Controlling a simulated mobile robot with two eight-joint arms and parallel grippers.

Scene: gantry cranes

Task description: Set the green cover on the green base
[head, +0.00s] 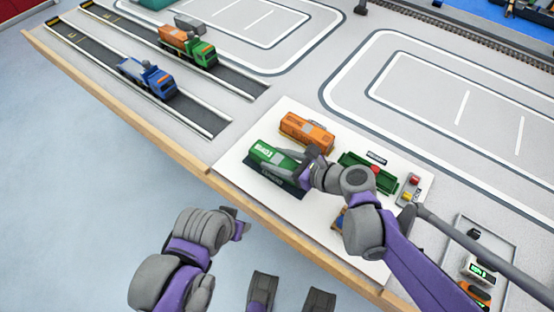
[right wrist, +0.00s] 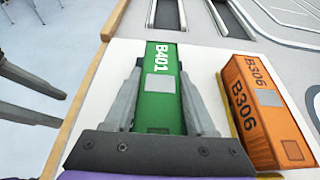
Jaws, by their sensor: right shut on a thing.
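The green cover (head: 268,153), marked B401 in the right wrist view (right wrist: 160,109), is between the fingers of my right gripper (head: 300,165). The right gripper is shut on it, one finger along each long side. Dark surface shows just below the cover in the head view; I cannot tell if it is shadow or another part. An open green base (head: 352,160) lies to the right of the gripper on the white board, with something red near it, partly hidden by my arm. My left gripper (head: 240,229) is off the table's front edge; its fingers are unclear.
An orange cover (head: 307,130), marked B306 (right wrist: 262,112), lies close beside the green cover. A button box (head: 411,188) stands right of the base. A tray (head: 490,235) with small devices is at right. A blue truck (head: 148,77) and a green-cabbed truck (head: 190,46) stand on lanes behind.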

